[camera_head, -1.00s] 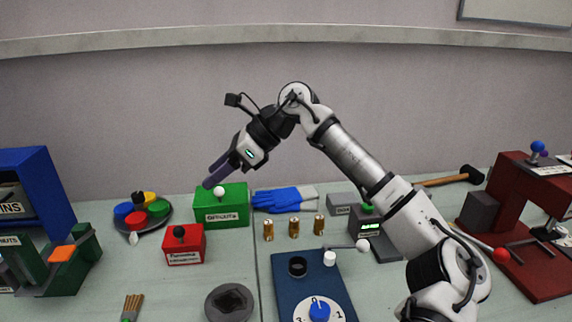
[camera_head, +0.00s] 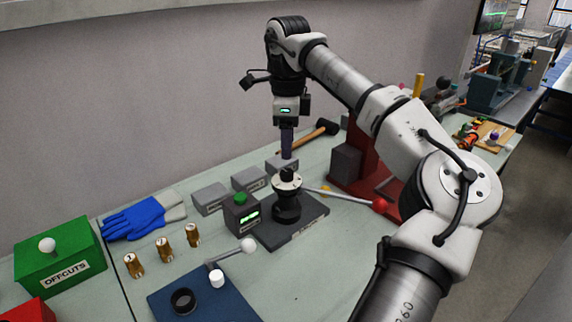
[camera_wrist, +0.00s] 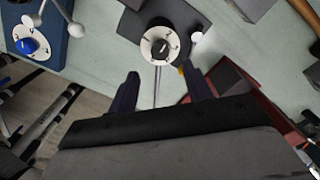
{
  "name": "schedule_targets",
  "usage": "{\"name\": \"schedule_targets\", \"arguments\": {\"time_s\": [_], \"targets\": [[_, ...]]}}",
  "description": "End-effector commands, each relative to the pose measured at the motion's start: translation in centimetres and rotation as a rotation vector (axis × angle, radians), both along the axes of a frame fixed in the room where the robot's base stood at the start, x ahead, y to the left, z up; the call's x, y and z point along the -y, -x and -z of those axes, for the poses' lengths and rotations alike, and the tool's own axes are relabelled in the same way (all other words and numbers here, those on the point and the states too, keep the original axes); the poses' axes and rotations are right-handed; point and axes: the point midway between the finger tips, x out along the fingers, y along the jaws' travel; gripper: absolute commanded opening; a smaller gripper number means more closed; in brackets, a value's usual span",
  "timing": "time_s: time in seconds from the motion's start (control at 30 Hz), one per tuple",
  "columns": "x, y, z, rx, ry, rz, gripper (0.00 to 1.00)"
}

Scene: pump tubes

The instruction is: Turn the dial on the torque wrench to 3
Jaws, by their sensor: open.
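A round white dial (camera_head: 287,181) with a black knob sits on top of a black post on a dark grey base (camera_head: 300,232). A metal lever (camera_head: 340,196) extends from near it toward the right. I take this to be the torque wrench; its label is too small to read. My gripper (camera_head: 287,156) points down, just above the black knob, apart from it. In the wrist view the dial (camera_wrist: 160,46) lies just beyond my open fingers (camera_wrist: 160,75), near the gap between them, and nothing is held. The dial's marks are too small to read surely.
A box with a green display (camera_head: 241,214) stands left of the post. Grey boxes (camera_head: 250,180) and a hammer (camera_head: 318,130) lie behind. A blue-knob dial (camera_wrist: 30,42) on a blue base is left in the wrist view.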

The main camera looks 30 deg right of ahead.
Motion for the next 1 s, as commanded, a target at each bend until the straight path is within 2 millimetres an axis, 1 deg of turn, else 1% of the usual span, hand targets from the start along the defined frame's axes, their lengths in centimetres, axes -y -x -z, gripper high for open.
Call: {"name": "schedule_targets", "arguments": {"time_s": [0.03,0.1,0.2,0.33,0.5,0.77,0.87,1.0], "targets": [[0.0,0.1,1.1,-0.002,-0.002,-0.002,0.5],[0.0,0.1,2.5,-0.001,-0.003,-0.002,0.5],[-0.1,0.0,4.3,0.0,-0.003,-0.002,0.5],[-0.1,0.0,6.0,0.0,-0.002,-0.001,0.5],[-0.1,0.0,7.1,0.001,-0.002,-0.002,0.5],[-0.1,0.0,7.2,0.002,-0.001,-0.001,0.5],[-0.1,0.0,7.2,0.002,-0.001,-0.001,0.39],[-0.1,0.0,7.2,0.001,-0.002,-0.001,0.21]]}}
